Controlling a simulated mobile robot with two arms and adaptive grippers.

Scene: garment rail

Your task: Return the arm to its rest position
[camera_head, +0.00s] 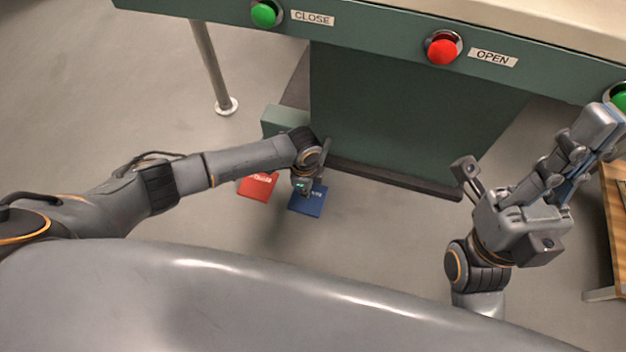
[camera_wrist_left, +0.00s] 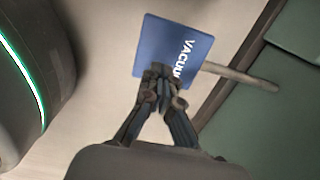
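My left arm reaches in from the left of the head view. Its gripper (camera_head: 304,188) points down above a blue pad (camera_head: 312,204) low down near the floor. In the left wrist view the left gripper (camera_wrist_left: 162,76) has its fingertips together, with nothing seen between them. The fingers cover part of the blue pad (camera_wrist_left: 160,38), which bears white lettering that starts "VACU". My right gripper (camera_head: 590,150) is raised at the right of the head view, below the panel edge. Its finger gap is not clear, and I see no object in it.
A red pad (camera_head: 258,186) lies left of the blue one. A green panel (camera_head: 370,32) above carries a green button (camera_head: 265,13) marked CLOSE and a red button (camera_head: 442,50) marked OPEN. A wooden piece of furniture (camera_head: 616,215) stands at the right edge, near my right gripper.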

